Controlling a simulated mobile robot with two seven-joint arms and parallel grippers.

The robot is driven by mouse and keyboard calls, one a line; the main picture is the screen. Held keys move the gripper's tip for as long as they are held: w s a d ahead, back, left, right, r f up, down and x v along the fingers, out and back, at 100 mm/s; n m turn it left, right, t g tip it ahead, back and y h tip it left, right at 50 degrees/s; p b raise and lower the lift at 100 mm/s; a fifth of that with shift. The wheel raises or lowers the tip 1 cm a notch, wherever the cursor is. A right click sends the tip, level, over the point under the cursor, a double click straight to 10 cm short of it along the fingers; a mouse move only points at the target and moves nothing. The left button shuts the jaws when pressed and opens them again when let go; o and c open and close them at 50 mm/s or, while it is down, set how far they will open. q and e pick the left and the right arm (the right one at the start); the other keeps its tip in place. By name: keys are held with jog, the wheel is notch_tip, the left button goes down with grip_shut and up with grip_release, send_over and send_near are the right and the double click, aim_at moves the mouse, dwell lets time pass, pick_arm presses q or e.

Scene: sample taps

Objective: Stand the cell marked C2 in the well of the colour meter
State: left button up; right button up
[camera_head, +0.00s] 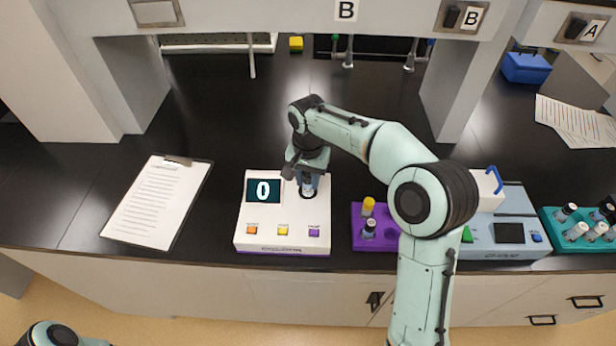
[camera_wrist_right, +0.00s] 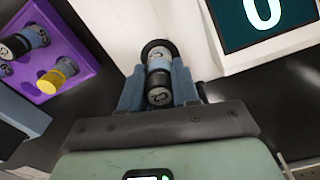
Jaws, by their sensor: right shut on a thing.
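The colour meter (camera_head: 270,208) is a white box with a dark screen reading 0 and several coloured buttons. My right gripper (camera_head: 308,186) points down over its well, at the right side of the top. In the right wrist view, the gripper (camera_wrist_right: 159,88) is shut on an upright cell (camera_wrist_right: 159,80) with a dark cap and a pale band. The mark on the cap is too small to read surely. The cell's lower end is at the dark ring of the well (camera_wrist_right: 157,47); how deep it sits is hidden. My left gripper is out of view.
A purple rack (camera_head: 361,237) right of the meter holds a yellow-capped cell (camera_head: 368,206) and a dark-capped cell (camera_head: 369,229). A grey-blue device (camera_head: 485,240) and a teal rack (camera_head: 556,243) with several cells stand farther right. A clipboard (camera_head: 155,205) lies left.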

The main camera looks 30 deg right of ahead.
jog(key=shift+f+b, duration=0.3)
jog(key=shift+f, duration=0.4)
jog(key=o, duration=1.6)
jog(key=shift+c, duration=0.2)
jog(key=shift+r, duration=0.1)
